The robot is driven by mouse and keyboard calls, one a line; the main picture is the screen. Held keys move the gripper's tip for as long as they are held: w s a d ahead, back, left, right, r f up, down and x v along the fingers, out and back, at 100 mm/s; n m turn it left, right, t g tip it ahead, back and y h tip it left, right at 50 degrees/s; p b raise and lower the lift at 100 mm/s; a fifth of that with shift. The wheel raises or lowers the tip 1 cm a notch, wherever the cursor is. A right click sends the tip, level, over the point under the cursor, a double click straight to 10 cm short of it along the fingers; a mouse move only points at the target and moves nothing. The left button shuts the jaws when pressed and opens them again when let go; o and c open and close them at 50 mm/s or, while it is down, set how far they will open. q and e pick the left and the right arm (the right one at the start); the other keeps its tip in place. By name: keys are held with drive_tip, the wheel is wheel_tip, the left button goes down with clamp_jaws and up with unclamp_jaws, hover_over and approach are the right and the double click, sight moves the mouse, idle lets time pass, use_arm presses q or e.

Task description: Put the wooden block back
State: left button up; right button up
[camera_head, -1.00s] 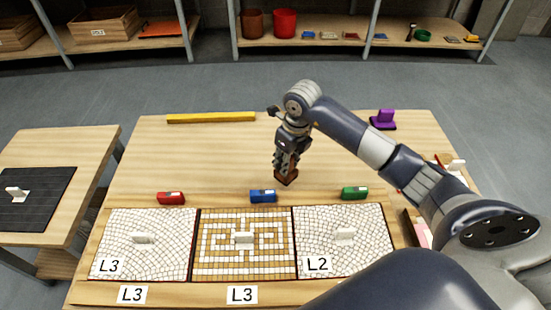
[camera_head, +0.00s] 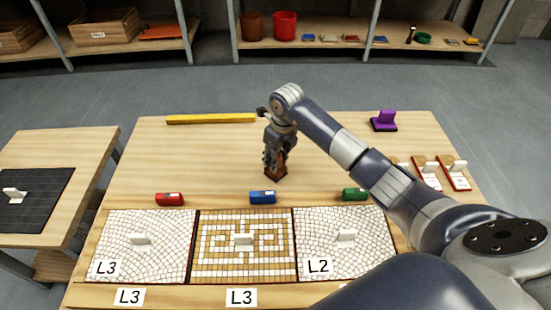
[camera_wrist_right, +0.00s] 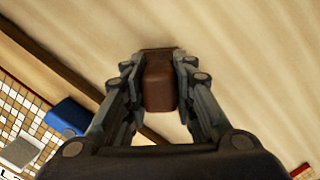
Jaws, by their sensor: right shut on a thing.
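The wooden block (camera_head: 277,172) is brown and sits between the fingers of my right gripper (camera_head: 274,163), which is shut on it. In the right wrist view the block (camera_wrist_right: 160,82) shows between the two fingers of the gripper (camera_wrist_right: 158,75), over bare wood. The gripper points down at the middle of the table (camera_head: 200,150), behind the blue block. I cannot tell whether the wooden block touches the table. My left gripper is not in view.
Red (camera_head: 169,199), blue (camera_head: 263,197) and green (camera_head: 354,194) blocks stand along the back of three mosaic panels (camera_head: 210,265). A yellow bar (camera_head: 211,119) lies at the back left. A purple handled tool (camera_head: 384,122) and red-edged white-handled pieces (camera_head: 454,173) are at right.

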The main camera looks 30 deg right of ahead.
sight(280, 170)
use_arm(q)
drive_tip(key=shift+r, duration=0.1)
use_arm(e)
drive_tip(key=o, duration=0.6)
drive_tip(key=shift+f, duration=0.1)
drive_tip(key=o, duration=0.5)
drive_tip(key=shift+c, duration=0.2)
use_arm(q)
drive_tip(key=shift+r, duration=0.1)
use_arm(e)
drive_tip(key=r, duration=0.3)
drive_tip(key=s+r+p, duration=0.1)
drive_tip(key=r, duration=0.7)
drive_tip(key=shift+s+d+p, duration=0.3)
drive_tip(key=shift+p, duration=0.05)
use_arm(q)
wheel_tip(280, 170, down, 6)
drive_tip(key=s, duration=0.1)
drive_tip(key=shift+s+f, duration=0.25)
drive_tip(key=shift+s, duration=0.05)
use_arm(e)
drive_tip(key=shift+s+r, duration=0.15)
drive_tip(key=shift+r, duration=0.4)
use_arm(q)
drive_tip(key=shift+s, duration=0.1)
